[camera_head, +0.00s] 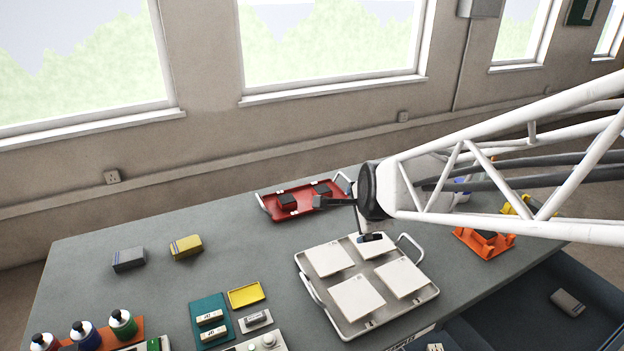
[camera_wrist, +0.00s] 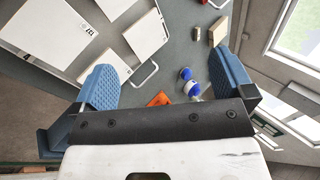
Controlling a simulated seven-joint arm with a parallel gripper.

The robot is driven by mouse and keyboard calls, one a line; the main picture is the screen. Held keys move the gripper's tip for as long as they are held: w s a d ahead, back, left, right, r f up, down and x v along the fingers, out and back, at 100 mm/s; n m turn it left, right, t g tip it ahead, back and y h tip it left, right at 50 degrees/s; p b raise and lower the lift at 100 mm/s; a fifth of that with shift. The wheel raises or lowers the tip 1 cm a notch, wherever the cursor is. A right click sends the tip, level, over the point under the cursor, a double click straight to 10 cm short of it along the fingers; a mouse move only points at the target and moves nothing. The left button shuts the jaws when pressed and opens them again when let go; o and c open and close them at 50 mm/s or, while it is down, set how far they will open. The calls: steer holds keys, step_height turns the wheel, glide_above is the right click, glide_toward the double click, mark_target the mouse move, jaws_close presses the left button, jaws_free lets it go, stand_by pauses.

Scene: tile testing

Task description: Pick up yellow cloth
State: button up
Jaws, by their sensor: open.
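The yellow cloth (camera_head: 186,246) looks like a small folded yellow block with a greyish band. It lies on the left part of the grey table in the head view, just right of a similar grey folded block (camera_head: 129,259). I cannot make it out in the wrist view. My gripper (camera_head: 345,219) is above the middle of the table, between the red tray and the tile tray, well to the right of the cloth. Its two blue-padded fingers are wide apart in the wrist view (camera_wrist: 168,85), with nothing held between them.
A red tray (camera_head: 268,205) stands behind my gripper, and a metal tray with white tiles (camera_head: 358,299) in front. A yellow dish (camera_head: 246,294), a teal mat (camera_head: 202,335) and several bottles (camera_head: 122,323) are at the front left. An orange holder (camera_head: 484,243) is right.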

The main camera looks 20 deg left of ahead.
steer(key=w+a+f+m+y, duration=0.1)
steer(key=a+f+m, duration=0.1)
steer(key=a, duration=0.4)
steer(key=w+a+f+m+y, duration=0.1)
steer(key=a+f+m, duration=0.1)
steer(key=a, duration=0.4)
steer(key=m+t+y, duration=0.2)
steer(key=m+y, duration=0.3)
steer(key=m, duration=0.5)
glide_toward(186, 244)
steer(key=shift+w+a+f, duration=0.15)
steer(key=shift+w+a, duration=0.15)
steer(key=shift+a, duration=0.3)
steer(key=shift+w, duration=0.1)
steer(key=shift+x, duration=1.25)
steer(key=shift+a+f, duration=0.1)
steer(key=shift+x, duration=2.5)
